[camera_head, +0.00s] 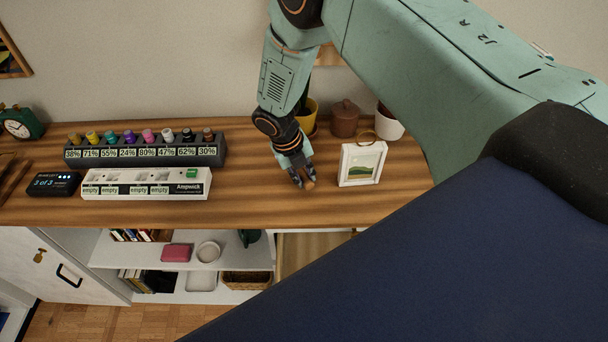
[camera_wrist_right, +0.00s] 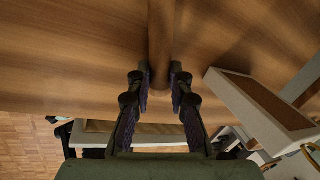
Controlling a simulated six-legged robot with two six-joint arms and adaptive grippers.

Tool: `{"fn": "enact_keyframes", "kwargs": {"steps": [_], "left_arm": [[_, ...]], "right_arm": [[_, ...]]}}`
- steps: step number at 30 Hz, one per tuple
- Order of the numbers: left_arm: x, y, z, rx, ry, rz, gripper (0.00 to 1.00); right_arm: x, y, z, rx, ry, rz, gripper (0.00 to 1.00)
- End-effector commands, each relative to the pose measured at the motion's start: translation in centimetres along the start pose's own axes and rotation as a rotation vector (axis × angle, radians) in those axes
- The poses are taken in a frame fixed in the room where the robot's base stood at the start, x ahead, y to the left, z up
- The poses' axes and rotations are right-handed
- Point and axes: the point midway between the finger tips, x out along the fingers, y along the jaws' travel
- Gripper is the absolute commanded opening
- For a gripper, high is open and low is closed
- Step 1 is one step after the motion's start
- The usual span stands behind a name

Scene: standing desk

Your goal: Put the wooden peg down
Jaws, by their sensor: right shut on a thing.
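The wooden peg (camera_wrist_right: 161,40) is a plain brown rod between the two fingertips of my right gripper (camera_wrist_right: 160,82) in the right wrist view. In the head view my right gripper (camera_head: 303,182) points down over the front part of the wooden desk (camera_head: 255,205), left of the picture frame. Only a small tan end of the peg (camera_head: 309,186) shows there at the fingertips. I cannot tell whether the peg touches the desk. My left gripper is not in view.
A white picture frame (camera_head: 361,164) stands close to the right of my right gripper. A white slotted strip (camera_head: 146,191) and a dark rack (camera_head: 215,152) of several coloured caps stand to the left. Pots (camera_head: 344,120) stand behind. Bare desk lies between strip and gripper.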

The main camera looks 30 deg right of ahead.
Motion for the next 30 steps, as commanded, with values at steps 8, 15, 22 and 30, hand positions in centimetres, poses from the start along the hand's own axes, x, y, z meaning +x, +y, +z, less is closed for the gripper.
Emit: {"fn": "enact_keyframes", "kwargs": {"steps": [8,15,22,30], "left_arm": [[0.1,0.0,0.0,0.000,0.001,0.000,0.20],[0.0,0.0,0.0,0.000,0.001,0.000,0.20],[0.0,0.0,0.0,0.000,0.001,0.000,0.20],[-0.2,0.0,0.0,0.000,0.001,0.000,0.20]], "right_arm": [[0.1,0.0,0.0,0.000,0.001,0.000,0.25],[0.1,0.0,0.0,0.001,0.001,0.000,0.42],[0.0,0.0,0.0,0.001,0.001,0.000,0.42],[-3.0,-0.1,0.1,0.002,-0.003,0.000,0.42]]}}
